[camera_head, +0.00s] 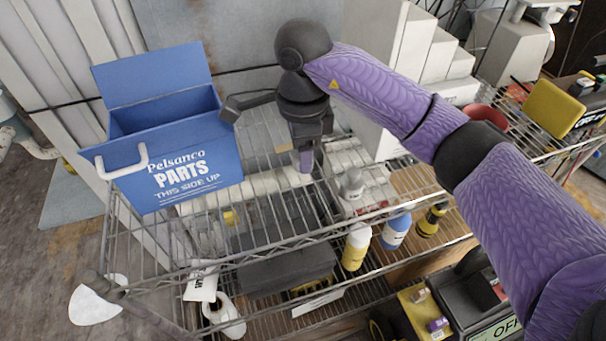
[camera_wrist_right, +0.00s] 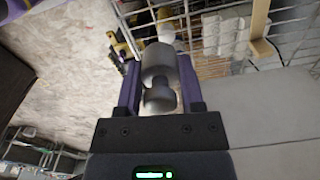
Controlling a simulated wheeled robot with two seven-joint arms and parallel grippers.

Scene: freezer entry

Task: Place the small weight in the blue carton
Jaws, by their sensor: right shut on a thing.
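The blue carton (camera_head: 190,165) stands at the left of the wire shelf in the head view, upright, its top open and its back flap raised. My right gripper (camera_head: 305,158) points down over the shelf, just right of the carton and outside it. In the right wrist view, this gripper (camera_wrist_right: 159,62) is shut on the small weight (camera_wrist_right: 158,66), a grey metal piece with a narrow neck, between its purple fingers. In the head view the gripper hides most of the weight. My left gripper is not in view.
A grey metal piece (camera_head: 352,185) stands on the shelf right of my gripper. A yellow-white bottle (camera_head: 356,246) and a blue-white bottle (camera_head: 396,230) are near the wire shelf's (camera_head: 270,240) front. A white box (camera_head: 385,135) stands behind. A white handle-shaped bar (camera_head: 122,172) is at the carton's front left.

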